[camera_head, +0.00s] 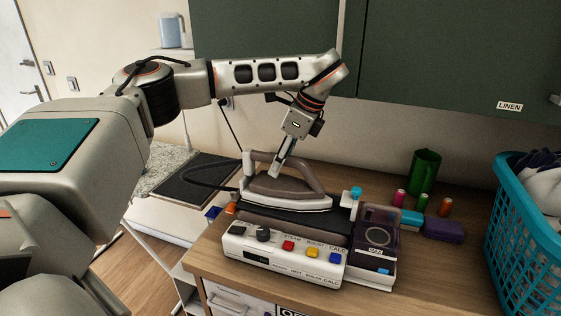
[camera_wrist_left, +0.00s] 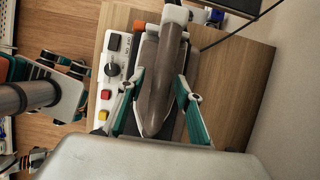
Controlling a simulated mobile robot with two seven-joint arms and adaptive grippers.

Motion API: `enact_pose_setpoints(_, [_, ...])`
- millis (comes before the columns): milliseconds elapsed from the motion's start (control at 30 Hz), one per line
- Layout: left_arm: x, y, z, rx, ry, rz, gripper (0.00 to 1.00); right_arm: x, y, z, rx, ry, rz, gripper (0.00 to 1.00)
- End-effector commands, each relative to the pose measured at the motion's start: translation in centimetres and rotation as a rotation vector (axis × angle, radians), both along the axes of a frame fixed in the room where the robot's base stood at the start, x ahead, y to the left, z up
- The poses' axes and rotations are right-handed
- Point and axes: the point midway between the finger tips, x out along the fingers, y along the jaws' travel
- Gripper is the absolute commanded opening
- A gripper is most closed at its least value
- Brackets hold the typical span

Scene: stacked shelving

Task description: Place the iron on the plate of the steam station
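The iron (camera_head: 258,187), with a brown-grey top and handle and a white lower edge, is over the black plate (camera_head: 338,216) of the steam station (camera_head: 264,258). It looks level. I cannot tell whether its whole sole touches the plate. My left gripper (camera_head: 278,172) comes down from above at the handle. In the left wrist view, the iron (camera_wrist_left: 157,95) lies between the two teal fingers of my left gripper (camera_wrist_left: 160,76), one on each side and close to it. Whether they press on the handle is unclear. My right gripper does not show in the head view.
A purple-dark container (camera_head: 378,232) stands right of the station's panel. A dark cord runs left from the iron. Green cabinets (camera_head: 440,55) hang above. Some bare counter lies at front right.

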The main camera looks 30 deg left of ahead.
Motion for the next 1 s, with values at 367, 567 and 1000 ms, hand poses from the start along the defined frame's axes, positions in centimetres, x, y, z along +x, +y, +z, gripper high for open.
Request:
enact_pose_setpoints(367, [0.6,-2.1,5.4,0.003,-0.007,-0.001,0.35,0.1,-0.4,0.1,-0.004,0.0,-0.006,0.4])
enact_pose_setpoints(567, [0.9,-3.5,8.9,0.002,-0.004,-0.001,0.35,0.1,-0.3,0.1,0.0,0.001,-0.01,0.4])
enact_pose_setpoints(1000, [1.1,-4.5,11.3,0.0,-0.001,0.001,0.35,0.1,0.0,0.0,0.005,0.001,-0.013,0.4])
